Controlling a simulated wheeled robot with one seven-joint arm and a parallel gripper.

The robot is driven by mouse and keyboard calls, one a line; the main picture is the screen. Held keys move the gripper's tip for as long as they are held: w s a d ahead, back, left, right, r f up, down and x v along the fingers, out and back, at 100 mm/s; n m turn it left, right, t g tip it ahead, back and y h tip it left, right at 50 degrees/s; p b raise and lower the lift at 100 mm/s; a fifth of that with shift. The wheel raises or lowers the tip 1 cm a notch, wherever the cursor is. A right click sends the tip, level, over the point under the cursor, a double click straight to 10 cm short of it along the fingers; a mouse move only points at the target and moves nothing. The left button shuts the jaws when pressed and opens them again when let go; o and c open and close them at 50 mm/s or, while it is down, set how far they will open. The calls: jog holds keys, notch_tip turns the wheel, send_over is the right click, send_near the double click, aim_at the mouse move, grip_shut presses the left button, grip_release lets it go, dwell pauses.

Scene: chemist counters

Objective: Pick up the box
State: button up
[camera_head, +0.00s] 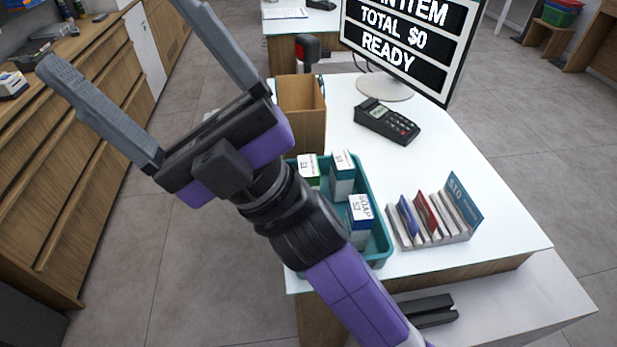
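My gripper (147,70) is open and empty, with its two grey fingers spread wide. It is raised up and left of the white counter, over the floor. Several small boxes stand in a teal basket (378,246) on the counter. One is a white and grey box marked SOAP $2 (360,219). Another is a teal and white box (342,174), and a third has a green and white top (308,168). My arm hides the left part of the basket. An open brown cardboard box (312,127) stands behind the basket.
The white counter (470,170) carries a screen reading TOTAL $0 READY (410,40), a card terminal (387,121) and a rack of cards (435,217). A scanner (307,50) stands behind the cardboard box. Wooden drawers (60,170) line the left side.

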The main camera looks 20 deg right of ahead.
jog(key=s+a+n+g+h+p, duration=0.1)
jog(key=s+a+n+g+h, duration=0.25)
jog(key=a+n+g, duration=1.1)
jog(key=n+t+h+p, duration=0.2)
jog(key=n+h, duration=0.6)
jog(key=h, duration=1.2)
send_over(309, 179)
jog(key=w+a, duration=0.2)
jog(key=a, duration=0.6)
notch_tip(309, 179, down, 26)
jog(key=r, duration=0.1)
jog(key=d+f+h, duration=0.1)
jog(key=d, duration=0.2)
jog(key=w+d+h, duration=0.1)
jog(key=d, duration=0.1)
jog(key=d+f+h, duration=0.1)
jog(key=d, duration=0.2)
jog(key=shift+w+d+f+g, duration=0.25)
jog(key=shift+w+d+f, duration=0.05)
jog(key=shift+w, duration=0.1)
jog(key=shift+s+d+n+h, duration=0.15)
jog(key=shift+d+n+h, duration=0.1)
jog(key=shift+d, duration=0.05)
jog(key=shift+s+d+f, duration=0.1)
jog(key=shift+f, duration=0.15)
jog(key=shift+s+f+p, duration=0.2)
jog(key=shift+f+p, duration=1.15)
jog(key=shift+f, duration=2.35)
jog(key=shift+c, duration=0.2)
jog(key=c, duration=1.5)
